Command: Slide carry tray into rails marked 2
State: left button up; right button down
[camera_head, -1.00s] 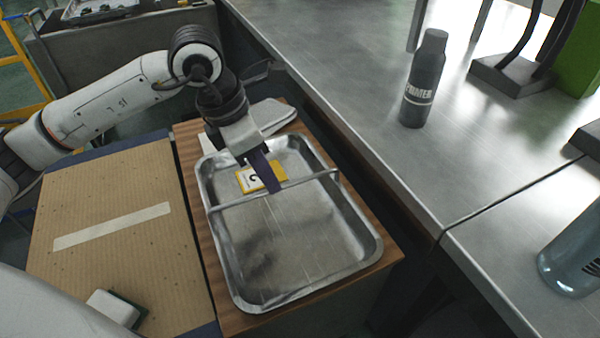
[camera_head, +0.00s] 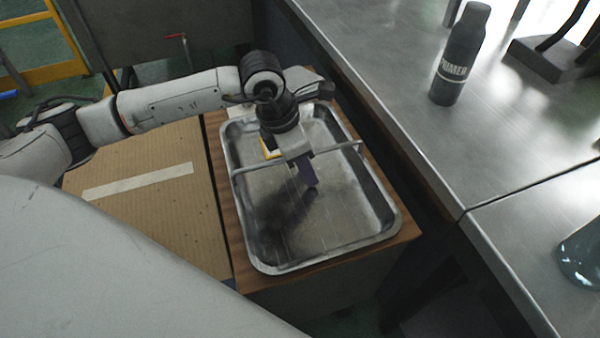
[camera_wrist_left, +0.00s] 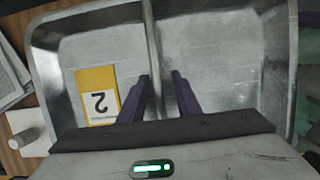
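The carry tray (camera_head: 320,265) is a shallow metal pan with a thin bar (camera_head: 342,147) across it, and it sits on a wooden surface. A yellow and white card marked 2 (camera_wrist_left: 99,98) lies inside the tray; the head view shows only its edge (camera_head: 268,150). My left gripper (camera_head: 308,180) points down over the middle of the tray at the bar. In the left wrist view its two dark fingers (camera_wrist_left: 160,88) are apart, one on each side of the bar, with gaps showing. Rails marked 2 are not seen. My right gripper is not in view.
A steel table (camera_head: 400,105) runs along the right with a dark bottle (camera_head: 460,55) and a clear bluish bottle (camera_head: 582,255). A cardboard-coloured board (camera_head: 150,220) with a pale strip lies left of the tray. Papers (camera_wrist_left: 10,75) and a white cylinder (camera_wrist_left: 24,138) lie beside the tray.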

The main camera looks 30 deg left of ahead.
pick_arm(q)
grip_shut()
jog(key=shift+r, duration=0.15)
dwell(1.2)
